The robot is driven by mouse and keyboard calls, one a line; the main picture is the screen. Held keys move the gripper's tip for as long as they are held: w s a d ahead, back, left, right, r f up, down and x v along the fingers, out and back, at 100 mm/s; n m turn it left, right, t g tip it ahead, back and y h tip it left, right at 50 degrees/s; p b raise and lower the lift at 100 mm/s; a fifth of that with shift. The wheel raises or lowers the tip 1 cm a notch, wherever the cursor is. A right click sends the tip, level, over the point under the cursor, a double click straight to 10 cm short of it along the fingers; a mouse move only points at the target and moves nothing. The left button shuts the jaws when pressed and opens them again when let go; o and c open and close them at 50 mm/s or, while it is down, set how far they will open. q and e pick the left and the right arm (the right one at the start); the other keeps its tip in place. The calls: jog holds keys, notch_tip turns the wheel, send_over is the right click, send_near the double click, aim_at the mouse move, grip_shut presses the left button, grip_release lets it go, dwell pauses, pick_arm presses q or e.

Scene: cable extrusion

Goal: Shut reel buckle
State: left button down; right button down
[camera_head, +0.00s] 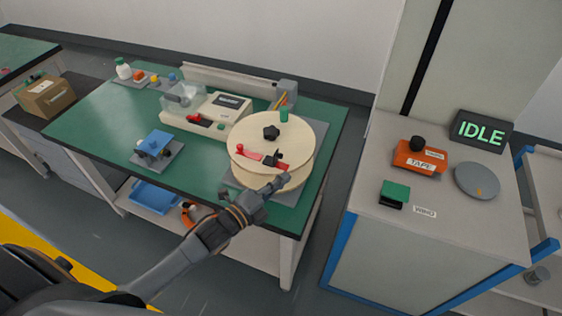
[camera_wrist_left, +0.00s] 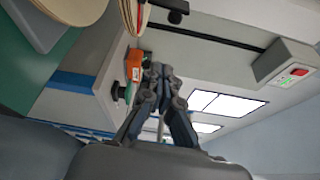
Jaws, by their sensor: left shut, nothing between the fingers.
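The wooden reel (camera_head: 245,135) lies flat on a grey plate at the right end of the green bench, with a black knob (camera_head: 271,132) on top. A red buckle lever (camera_head: 250,155) with a black part (camera_head: 279,160) sits at the reel's front; I cannot tell whether it is latched. My left gripper (camera_head: 282,182) is shut and empty, just in front of the reel and below the buckle in the picture. In the left wrist view its fingertips (camera_wrist_left: 159,72) are together, with the reel's edge (camera_wrist_left: 75,8) at the upper left. My right gripper is not in view.
A cream machine (camera_head: 222,112) stands behind and left of the reel. A blue-topped fixture (camera_head: 157,144) sits at the bench front. The right cabinet holds an orange tape box (camera_head: 419,158), a green-topped block (camera_head: 395,191), a grey disc (camera_head: 477,180) and an IDLE display (camera_head: 482,130). A floor gap separates bench and cabinet.

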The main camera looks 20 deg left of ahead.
pick_arm(q)
jog(key=p+x, duration=0.1)
jog(key=x, duration=0.5)
jog(key=shift+s+a+r+p, duration=0.1)
jog(key=shift+a+p, duration=0.25)
jog(key=shift+a, duration=0.7)
jog(key=shift+s+a+r+p, duration=0.1)
jog(key=shift+a+p, duration=0.25)
jog(key=shift+a, duration=0.7)
